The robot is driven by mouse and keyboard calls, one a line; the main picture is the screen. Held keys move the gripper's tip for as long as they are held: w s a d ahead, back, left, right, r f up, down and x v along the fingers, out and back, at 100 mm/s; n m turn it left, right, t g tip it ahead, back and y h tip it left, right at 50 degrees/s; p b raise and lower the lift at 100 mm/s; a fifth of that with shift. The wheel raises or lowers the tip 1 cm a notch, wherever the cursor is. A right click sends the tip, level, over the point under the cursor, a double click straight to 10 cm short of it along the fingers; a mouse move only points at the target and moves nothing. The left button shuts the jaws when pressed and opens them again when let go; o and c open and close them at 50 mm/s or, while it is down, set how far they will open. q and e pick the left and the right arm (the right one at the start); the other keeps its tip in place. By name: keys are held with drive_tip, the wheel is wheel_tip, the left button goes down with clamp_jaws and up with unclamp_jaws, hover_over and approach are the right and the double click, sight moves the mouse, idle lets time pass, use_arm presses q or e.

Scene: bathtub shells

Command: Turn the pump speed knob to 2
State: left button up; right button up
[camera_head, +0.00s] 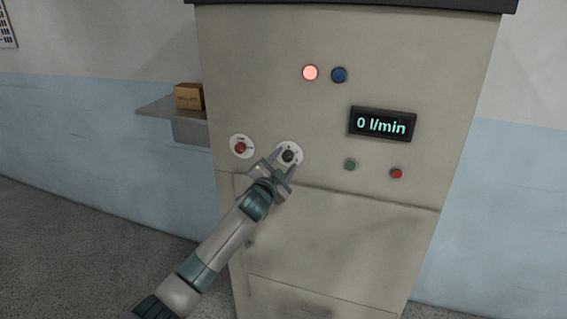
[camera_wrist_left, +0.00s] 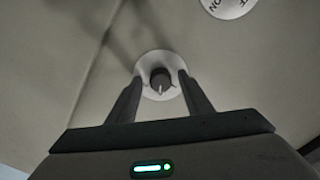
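The dark knob (camera_head: 288,156) sits on a round white dial plate on the front of the beige cabinet (camera_head: 320,220). My left gripper (camera_head: 283,158) is in front of it with its fingers apart. In the left wrist view the knob (camera_wrist_left: 160,78) shows a light pointer line and lies between the tips of the open left gripper (camera_wrist_left: 160,82). I cannot tell whether the fingers touch it. The dial's marks are too small to read. The display (camera_head: 382,124) reads 0 l/min. My right gripper is not in view.
A red knob (camera_head: 240,147) on a white plate is left of the dark knob. A lit red lamp (camera_head: 310,73) and a blue one (camera_head: 339,75) are above. Green (camera_head: 350,165) and red (camera_head: 397,173) buttons are at right. A shelf (camera_head: 172,108) holds a cardboard box (camera_head: 188,97).

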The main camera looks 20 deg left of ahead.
use_arm(q)
drive_tip(key=shift+s, duration=0.1)
drive_tip(key=shift+s+f+b, duration=0.1)
drive_tip(key=shift+s+b, duration=0.25)
drive_tip(key=shift+s, duration=0.4)
drive_tip(key=s+b, duration=0.4)
drive_tip(key=s, duration=1.1)
drive_tip(key=shift+s+a+b, duration=0.3)
drive_tip(key=shift+s, duration=0.05)
